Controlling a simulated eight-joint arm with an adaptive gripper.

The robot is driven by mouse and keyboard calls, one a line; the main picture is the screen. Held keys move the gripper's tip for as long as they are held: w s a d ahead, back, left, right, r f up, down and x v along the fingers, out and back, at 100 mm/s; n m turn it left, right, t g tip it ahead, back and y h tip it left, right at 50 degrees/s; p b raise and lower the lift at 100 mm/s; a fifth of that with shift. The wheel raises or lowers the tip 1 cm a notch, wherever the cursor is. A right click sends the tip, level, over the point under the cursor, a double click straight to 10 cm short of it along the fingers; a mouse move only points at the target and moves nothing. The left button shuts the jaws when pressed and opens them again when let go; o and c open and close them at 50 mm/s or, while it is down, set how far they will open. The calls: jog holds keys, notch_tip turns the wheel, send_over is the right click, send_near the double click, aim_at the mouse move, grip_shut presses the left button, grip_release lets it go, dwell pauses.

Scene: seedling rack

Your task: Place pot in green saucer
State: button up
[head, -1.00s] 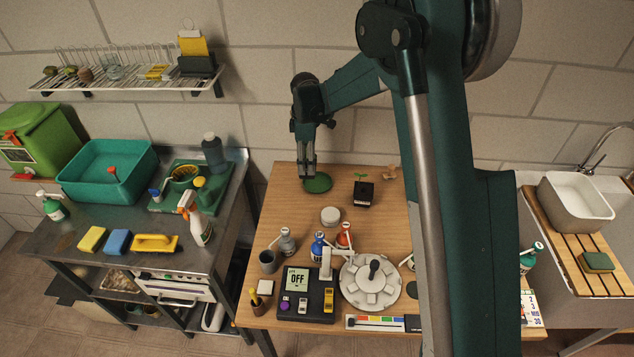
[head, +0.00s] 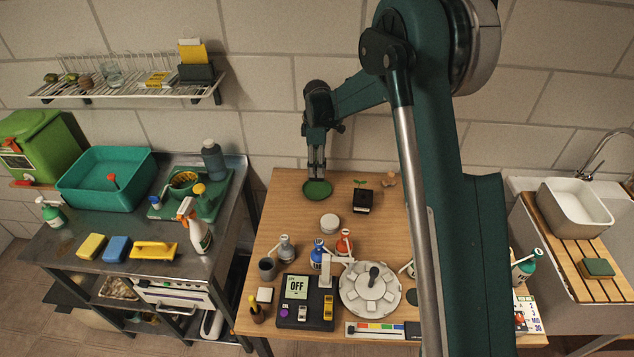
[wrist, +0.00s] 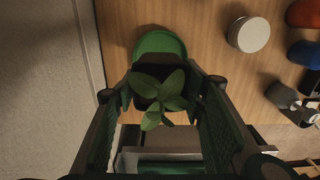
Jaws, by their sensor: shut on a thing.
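My gripper (wrist: 160,95) is shut on a dark pot (wrist: 148,72) with a green leafy seedling (wrist: 158,97), seen from above in the wrist view. The leaves hide much of the pot. The green saucer (wrist: 160,43) shows just beyond the pot, partly covered by it. In the head view my gripper (head: 316,176) points down at the back edge of the green saucer (head: 317,191), near the back left of the wooden table. The held pot cannot be made out there, and its height over the saucer is unclear.
A black pot with a seedling (head: 362,201) stands right of the saucer. A round white lid (head: 329,221) sits in front. Bottles, a scale (head: 305,308) and a grey round carousel (head: 370,290) fill the table's front. A wall rises close behind the table.

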jog(key=shift+f, duration=2)
jog(key=shift+f, duration=1.9)
jog(key=shift+f, duration=0.15)
jog(key=o, duration=1)
jog(key=shift+r, duration=0.2)
notch_tip(320, 180, up, 12)
